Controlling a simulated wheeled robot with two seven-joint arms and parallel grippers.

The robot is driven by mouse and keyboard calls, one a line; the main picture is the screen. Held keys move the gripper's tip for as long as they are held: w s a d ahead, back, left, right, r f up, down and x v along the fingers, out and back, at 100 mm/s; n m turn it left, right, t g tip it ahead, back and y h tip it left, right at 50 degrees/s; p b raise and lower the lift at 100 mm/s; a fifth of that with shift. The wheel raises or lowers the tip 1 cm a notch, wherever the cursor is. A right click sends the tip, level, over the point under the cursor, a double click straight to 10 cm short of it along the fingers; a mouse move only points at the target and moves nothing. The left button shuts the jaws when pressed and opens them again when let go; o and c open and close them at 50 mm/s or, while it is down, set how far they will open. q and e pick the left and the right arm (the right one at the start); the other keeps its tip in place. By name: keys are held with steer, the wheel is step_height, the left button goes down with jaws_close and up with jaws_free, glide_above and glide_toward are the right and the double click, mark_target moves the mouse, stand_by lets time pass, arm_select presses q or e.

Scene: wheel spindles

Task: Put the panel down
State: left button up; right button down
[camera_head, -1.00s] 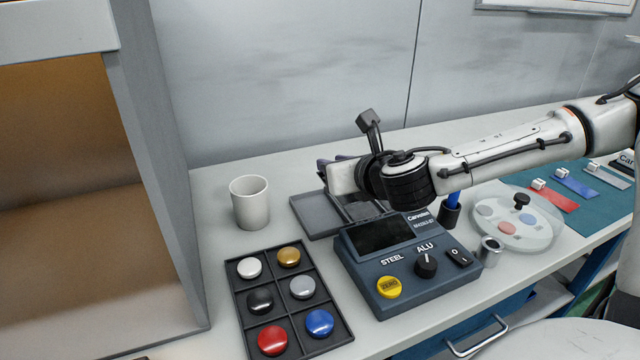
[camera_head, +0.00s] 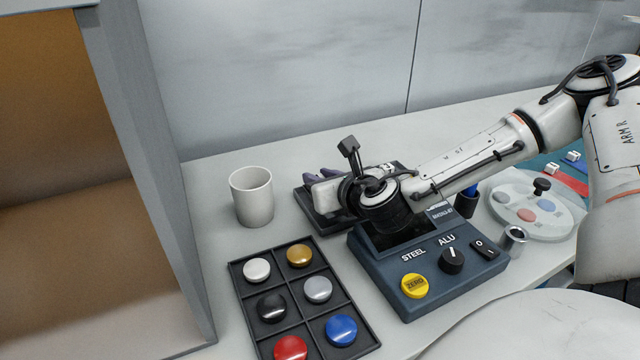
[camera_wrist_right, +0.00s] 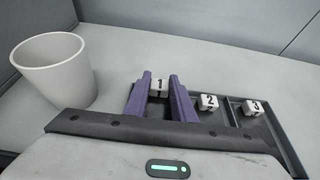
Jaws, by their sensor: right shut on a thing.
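My right gripper (camera_wrist_right: 160,82) has purple fingers on either side of a small white block marked 1 (camera_wrist_right: 158,88), shut on it. The block is low over or in the dark tray (camera_wrist_right: 290,150); I cannot tell whether it touches the bottom. Any panel under the block is hidden by the fingers and the gripper body. Blocks marked 2 (camera_wrist_right: 208,102) and 3 (camera_wrist_right: 252,108) sit farther right in the tray. In the head view my right gripper (camera_head: 318,175) covers much of the tray (camera_head: 325,222), behind the blue-grey scale (camera_head: 370,275). My left gripper is out of view.
A white mug (camera_head: 252,197) stands left of the tray. A black rack (camera_head: 298,333) of coloured knobs lies in front of it. A round clear dish (camera_head: 515,205) and a metal cup (camera_head: 513,238) are at right. A grey cabinet wall (camera_head: 150,180) bounds the left.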

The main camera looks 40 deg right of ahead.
steer(key=shift+f, duration=0.4)
steer(key=shift+f+b, duration=0.4)
steer(key=shift+b, duration=0.15)
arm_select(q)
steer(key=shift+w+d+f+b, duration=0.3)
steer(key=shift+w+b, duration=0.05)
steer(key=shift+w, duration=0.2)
arm_select(e)
steer(key=shift+w+f, duration=0.1)
steer(key=shift+f, duration=0.1)
steer(key=c, duration=1.5)
jaws_free()
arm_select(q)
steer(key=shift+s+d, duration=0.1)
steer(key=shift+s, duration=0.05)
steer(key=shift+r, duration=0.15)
arm_select(e)
steer(key=shift+r, duration=0.2)
